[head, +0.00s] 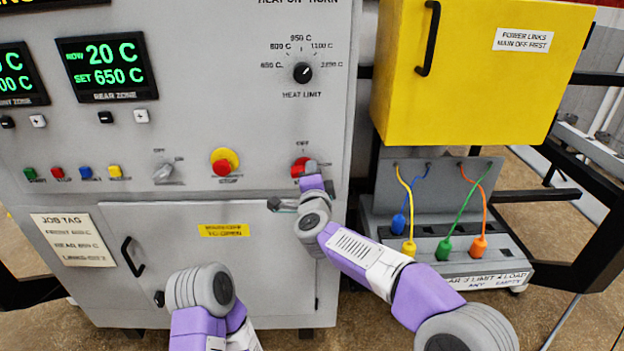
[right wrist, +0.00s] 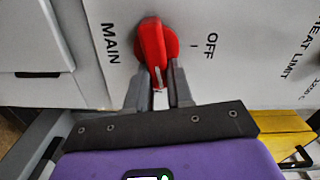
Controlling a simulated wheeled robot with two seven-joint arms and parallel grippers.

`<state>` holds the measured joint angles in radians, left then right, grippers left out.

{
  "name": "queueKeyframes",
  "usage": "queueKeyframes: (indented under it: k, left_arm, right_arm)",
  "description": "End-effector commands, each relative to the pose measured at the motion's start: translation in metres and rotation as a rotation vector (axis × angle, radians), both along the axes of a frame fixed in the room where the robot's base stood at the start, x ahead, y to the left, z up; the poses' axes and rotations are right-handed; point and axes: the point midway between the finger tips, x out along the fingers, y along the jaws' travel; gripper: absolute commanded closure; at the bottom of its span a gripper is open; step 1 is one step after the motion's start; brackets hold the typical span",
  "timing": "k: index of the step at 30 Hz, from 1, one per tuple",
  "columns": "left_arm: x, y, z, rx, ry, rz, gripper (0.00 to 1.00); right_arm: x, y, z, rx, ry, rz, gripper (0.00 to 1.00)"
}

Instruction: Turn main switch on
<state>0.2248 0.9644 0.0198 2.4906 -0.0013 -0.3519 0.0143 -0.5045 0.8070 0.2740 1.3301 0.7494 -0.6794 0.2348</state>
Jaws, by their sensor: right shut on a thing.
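The main switch is a red rotary knob (head: 299,167) low on the right of the grey furnace panel, under a small OFF label. In the right wrist view the red knob (right wrist: 152,42) sits between the MAIN and OFF lettering. Its white-marked end points down between the fingers, roughly a quarter turn away from the OFF mark. My right gripper (right wrist: 161,78) is shut on that end, one finger on each side. In the head view my right gripper (head: 311,170) partly covers the knob. My left arm is at the bottom, its gripper out of sight.
A red and yellow stop button (head: 223,163) and a grey selector (head: 164,172) are left of the switch. The heat limit knob (head: 303,72) is above. A yellow box (head: 480,75) and coloured plugs on a link panel (head: 381,206) stand at the right.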

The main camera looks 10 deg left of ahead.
Motion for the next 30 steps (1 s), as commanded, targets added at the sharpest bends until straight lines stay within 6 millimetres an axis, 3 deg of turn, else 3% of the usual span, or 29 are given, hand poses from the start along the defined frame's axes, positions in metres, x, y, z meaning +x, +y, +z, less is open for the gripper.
queueKeyframes:
  k: [12,29,30]
  left_arm:
    - [0.0,0.0,-0.016,0.0,0.0,0.0,0.57]
    - [0.0,0.0,-0.017,0.0,0.0,0.0,0.57]
    - [0.0,0.0,-0.017,0.0,0.0,0.0,0.57]
  right_arm:
    - [0.0,-0.001,-0.002,0.184,0.047,-0.001,1.0]
    - [0.0,-0.001,-0.001,0.213,0.056,-0.001,1.0]
    - [0.0,-0.001,-0.001,0.213,0.056,-0.001,0.74]
